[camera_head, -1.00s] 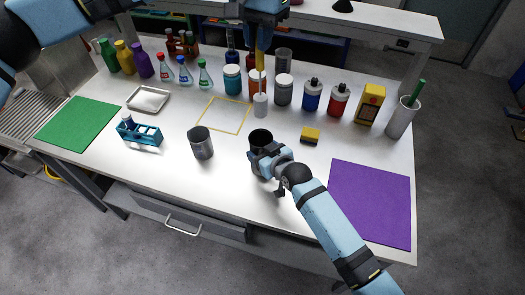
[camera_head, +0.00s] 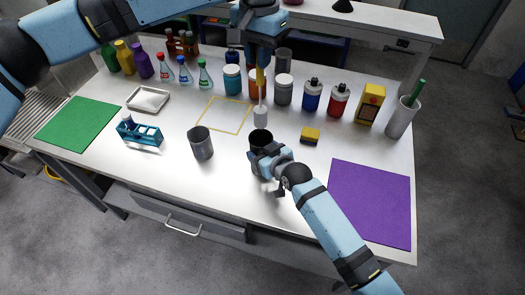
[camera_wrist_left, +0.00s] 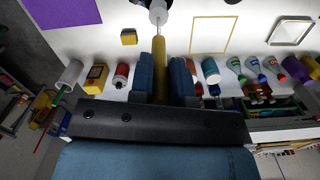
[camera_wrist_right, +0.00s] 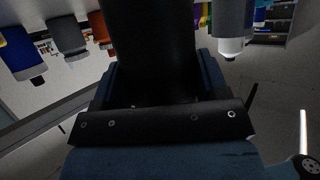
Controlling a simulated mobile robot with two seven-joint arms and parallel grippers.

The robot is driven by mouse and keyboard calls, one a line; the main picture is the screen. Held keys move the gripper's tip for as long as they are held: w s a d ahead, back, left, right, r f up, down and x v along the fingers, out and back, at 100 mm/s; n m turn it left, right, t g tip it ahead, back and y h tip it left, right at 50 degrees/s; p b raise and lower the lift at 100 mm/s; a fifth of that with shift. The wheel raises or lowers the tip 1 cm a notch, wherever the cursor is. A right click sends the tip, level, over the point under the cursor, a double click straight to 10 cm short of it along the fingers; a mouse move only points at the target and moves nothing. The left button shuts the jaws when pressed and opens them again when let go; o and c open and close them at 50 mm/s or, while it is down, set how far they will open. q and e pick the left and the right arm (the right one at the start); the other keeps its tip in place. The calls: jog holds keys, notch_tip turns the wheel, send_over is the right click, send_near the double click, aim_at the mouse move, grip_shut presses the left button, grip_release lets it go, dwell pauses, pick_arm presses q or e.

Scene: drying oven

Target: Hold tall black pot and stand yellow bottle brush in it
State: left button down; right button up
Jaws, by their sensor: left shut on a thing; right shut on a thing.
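The tall black pot (camera_head: 261,138) stands at the front middle of the table. My right gripper (camera_head: 264,158) is shut on its near side; the dark pot wall (camera_wrist_right: 152,50) fills the middle of the right wrist view. My left gripper (camera_head: 258,62) is above and behind the pot, shut on the yellow handle of the bottle brush (camera_head: 261,84). The brush hangs upright, its white bristle head (camera_head: 261,116) pointing down just behind the pot's rim in the head view. The yellow handle also shows between the fingers in the left wrist view (camera_wrist_left: 159,65).
A grey metal cup (camera_head: 201,145) stands left of the pot. A yellow sponge (camera_head: 310,135) lies to the right, with a purple mat (camera_head: 371,200) beyond. Bottles and jars (camera_head: 283,90) line the back. A yellow square outline (camera_head: 224,115) encloses bare table.

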aim_at(259, 85)
pick_arm(q)
jog(key=shift+f, duration=4.55)
jog(key=c, duration=1)
grip_release()
jog(key=r, duration=1.2)
jog(key=shift+w+d, duration=0.15)
jog(key=shift+w, duration=0.05)
